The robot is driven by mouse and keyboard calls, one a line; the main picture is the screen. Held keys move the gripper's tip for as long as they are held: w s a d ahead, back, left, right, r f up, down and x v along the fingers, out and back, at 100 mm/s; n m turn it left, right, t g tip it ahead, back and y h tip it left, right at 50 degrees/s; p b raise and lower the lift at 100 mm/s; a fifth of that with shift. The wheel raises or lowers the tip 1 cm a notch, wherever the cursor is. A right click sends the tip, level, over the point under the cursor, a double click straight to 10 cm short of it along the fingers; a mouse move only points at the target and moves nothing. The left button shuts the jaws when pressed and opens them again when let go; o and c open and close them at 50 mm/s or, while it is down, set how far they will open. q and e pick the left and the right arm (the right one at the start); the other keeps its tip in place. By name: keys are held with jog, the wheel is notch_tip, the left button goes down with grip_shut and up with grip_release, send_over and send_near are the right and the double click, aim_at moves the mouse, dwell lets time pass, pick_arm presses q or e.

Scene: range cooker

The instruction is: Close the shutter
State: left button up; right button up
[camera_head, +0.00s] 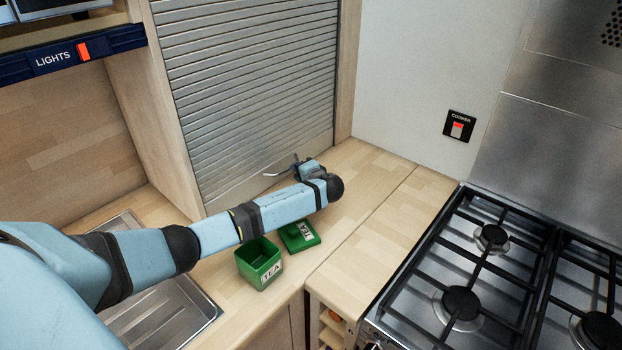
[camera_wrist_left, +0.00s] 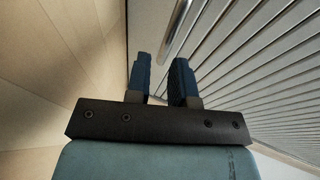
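The grey slatted metal shutter (camera_head: 250,95) is down across the cupboard front, its visible lower edge at or close to the worktop. My left arm hides part of that edge, so any gap there cannot be judged. A thin metal handle (camera_head: 274,174) is low on the shutter. My left gripper (camera_head: 296,160) is beside the handle, close to the shutter. In the left wrist view, the two dark fingers (camera_wrist_left: 160,78) are apart with nothing between them. The handle (camera_wrist_left: 177,30) lies just beyond the fingertips, and shutter slats (camera_wrist_left: 250,75) fill the right side. My right gripper is not in view.
An open green TEA tin (camera_head: 259,263) and its green lid (camera_head: 299,236) are on the wooden worktop (camera_head: 372,180) below my left forearm. A sink (camera_head: 165,315) is at lower left. The gas hob (camera_head: 490,270) is at right. The worktop near the hob is clear.

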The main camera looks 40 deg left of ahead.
pick_arm(q)
jog(key=v, duration=0.8)
jog(key=shift+d+b, duration=0.2)
jog(key=shift+b, duration=0.1)
jog(key=shift+s+d+r, duration=0.2)
jog(key=shift+s+d, duration=0.05)
jog(key=shift+d, duration=0.1)
